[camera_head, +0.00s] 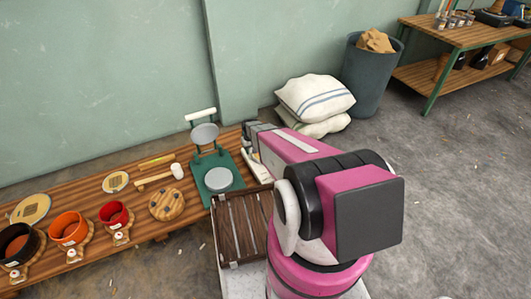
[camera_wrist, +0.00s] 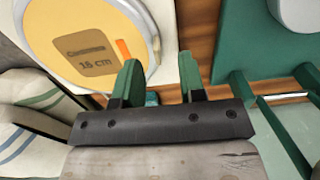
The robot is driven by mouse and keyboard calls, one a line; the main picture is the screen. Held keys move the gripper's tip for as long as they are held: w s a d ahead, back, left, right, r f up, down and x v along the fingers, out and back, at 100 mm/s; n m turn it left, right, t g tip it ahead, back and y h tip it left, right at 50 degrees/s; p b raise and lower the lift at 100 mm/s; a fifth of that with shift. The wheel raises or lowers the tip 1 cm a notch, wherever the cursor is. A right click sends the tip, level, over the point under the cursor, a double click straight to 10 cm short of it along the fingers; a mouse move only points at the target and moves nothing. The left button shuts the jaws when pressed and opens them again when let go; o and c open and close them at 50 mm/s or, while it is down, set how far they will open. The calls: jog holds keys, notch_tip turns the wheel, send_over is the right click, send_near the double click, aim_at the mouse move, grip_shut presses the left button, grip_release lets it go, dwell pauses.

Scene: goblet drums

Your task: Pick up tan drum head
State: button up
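Other tan discs, one at far left (camera_head: 30,209) and a smaller one (camera_head: 115,181), lie on the bench.
A green press (camera_head: 218,180) stands right next to my gripper. The wooden bench (camera_head: 85,187) holds red, orange and dark drum shells, a mallet (camera_head: 160,177) and a round wooden block (camera_head: 166,205). White sacks (camera_head: 315,98) and a grey bin (camera_head: 370,70) stand behind.

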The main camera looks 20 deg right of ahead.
jog(key=f, duration=0.3)
jog(key=shift+w+d+f, duration=0.25)
jog(key=shift+w+f, duration=0.1)
jog(key=shift+f, duration=0.45)
jog(key=shift+s, duration=0.1)
grip_shut()
jog(key=shift+r, duration=0.1)
